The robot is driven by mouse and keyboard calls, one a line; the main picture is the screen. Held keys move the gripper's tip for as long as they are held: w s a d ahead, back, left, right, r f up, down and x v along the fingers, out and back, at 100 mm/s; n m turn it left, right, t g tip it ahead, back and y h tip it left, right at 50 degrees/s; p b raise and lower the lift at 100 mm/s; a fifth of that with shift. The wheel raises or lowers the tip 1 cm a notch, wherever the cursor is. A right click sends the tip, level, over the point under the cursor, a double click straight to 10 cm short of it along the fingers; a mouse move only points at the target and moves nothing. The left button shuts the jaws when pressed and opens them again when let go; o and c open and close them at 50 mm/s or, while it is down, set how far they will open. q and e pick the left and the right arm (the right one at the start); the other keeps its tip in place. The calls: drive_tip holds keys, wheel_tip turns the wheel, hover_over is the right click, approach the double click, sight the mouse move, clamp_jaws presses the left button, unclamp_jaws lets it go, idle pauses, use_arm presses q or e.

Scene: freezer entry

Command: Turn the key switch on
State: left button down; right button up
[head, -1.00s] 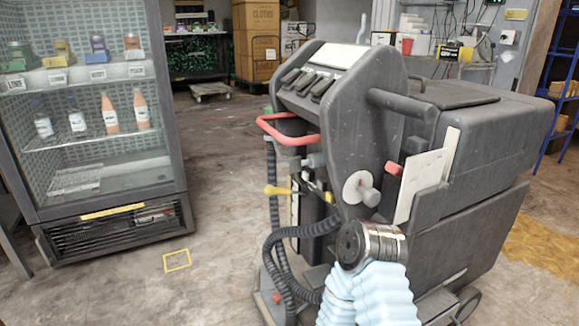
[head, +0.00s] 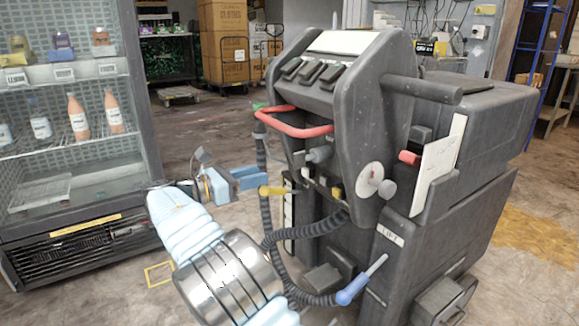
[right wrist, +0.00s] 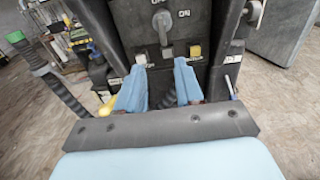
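The key switch (head: 320,154) is a grey knob that juts from the dark front panel of the grey floor machine (head: 365,120), under the red handle. In the right wrist view the key (right wrist: 162,26) stands roughly upright, with an "ON" label to its right and a partly cut-off label above. My right gripper (head: 238,181) is left of the panel in the head view, apart from the key. Its two blue fingers are open and empty in the right wrist view (right wrist: 160,84), with the key beyond and above their tips. My left gripper is not in view.
A yellow-tipped lever (head: 275,191) and a black corrugated hose (head: 310,228) are below the key. The red handle (head: 292,124) juts out above it. A glass-front fridge (head: 70,150) stands at the left. Small yellow and white buttons (right wrist: 195,51) sit below the key.

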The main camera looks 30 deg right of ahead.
sight(299, 168)
drive_tip(key=d, duration=0.4)
drive_tip(key=d+r+b, duration=0.1)
drive_tip(key=d, duration=0.8)
drive_tip(key=shift+w+d+r+b, duration=0.1)
drive_tip(key=shift+w+r+b, duration=0.2)
drive_tip(key=shift+w+r, duration=0.05)
clamp_jaws()
